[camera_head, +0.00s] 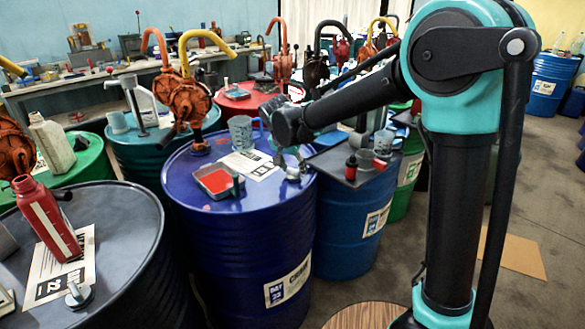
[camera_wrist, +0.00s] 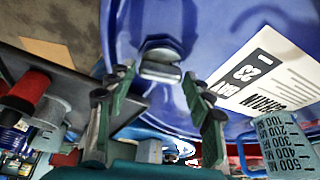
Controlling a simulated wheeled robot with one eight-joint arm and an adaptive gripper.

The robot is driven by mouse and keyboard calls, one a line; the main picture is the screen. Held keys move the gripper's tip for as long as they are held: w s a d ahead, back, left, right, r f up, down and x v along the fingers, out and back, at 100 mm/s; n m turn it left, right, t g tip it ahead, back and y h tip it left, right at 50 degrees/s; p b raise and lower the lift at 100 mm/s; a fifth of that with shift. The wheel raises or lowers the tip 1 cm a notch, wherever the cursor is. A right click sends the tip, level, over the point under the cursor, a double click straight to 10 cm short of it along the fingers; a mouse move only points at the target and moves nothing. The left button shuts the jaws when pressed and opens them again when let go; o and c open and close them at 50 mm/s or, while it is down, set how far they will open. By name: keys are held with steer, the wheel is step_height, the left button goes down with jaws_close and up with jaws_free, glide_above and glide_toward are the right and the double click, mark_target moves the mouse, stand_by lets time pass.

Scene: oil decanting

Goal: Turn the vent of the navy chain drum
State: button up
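The navy chain drum (camera_head: 240,225) stands in the middle of the head view, with a paper label marked 23 on its side. Its blue top (camera_wrist: 125,20) fills the upper part of the wrist view. The vent (camera_wrist: 160,62), a grey metal knob, sits near the drum's edge; it also shows in the head view (camera_head: 293,174). My gripper (camera_wrist: 158,80) is open, with its two fingertips apart at either side of the vent's near end. I cannot tell whether either finger touches it. In the head view my gripper (camera_head: 291,163) is low over the drum's right edge.
A clear measuring jug (camera_head: 241,132), a paper sheet (camera_head: 250,164) and a red-filled tray (camera_head: 216,182) are on the drum top. A black tray (camera_head: 340,160) with a red-capped bottle (camera_head: 351,167) is close on the right. An orange pump (camera_head: 190,105) stands behind.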

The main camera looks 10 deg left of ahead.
steer(key=c, duration=0.7)
steer(key=shift+n, duration=0.3)
steer(key=n+y, duration=0.1)
steer(key=n, duration=0.2)
steer(key=n+y, duration=0.1)
steer(key=n, duration=0.2)
steer(key=shift+d+y, duration=0.2)
steer(key=shift+y, duration=0.1)
steer(key=n+y, duration=0.1)
steer(key=n, duration=0.1)
steer(key=n+g+y, duration=0.1)
steer(key=n, duration=0.2)
steer(key=shift+w+d+n, duration=0.1)
steer(key=shift+w+n, duration=0.05)
steer(key=shift+n, duration=0.15)
steer(key=n+g, duration=0.1)
steer(key=n, duration=0.1)
steer(key=n+g, duration=0.1)
steer(key=n, duration=0.2)
steer(key=shift+n+y, duration=0.3)
steer(key=shift+y, duration=0.1)
steer(key=o, duration=1.2)
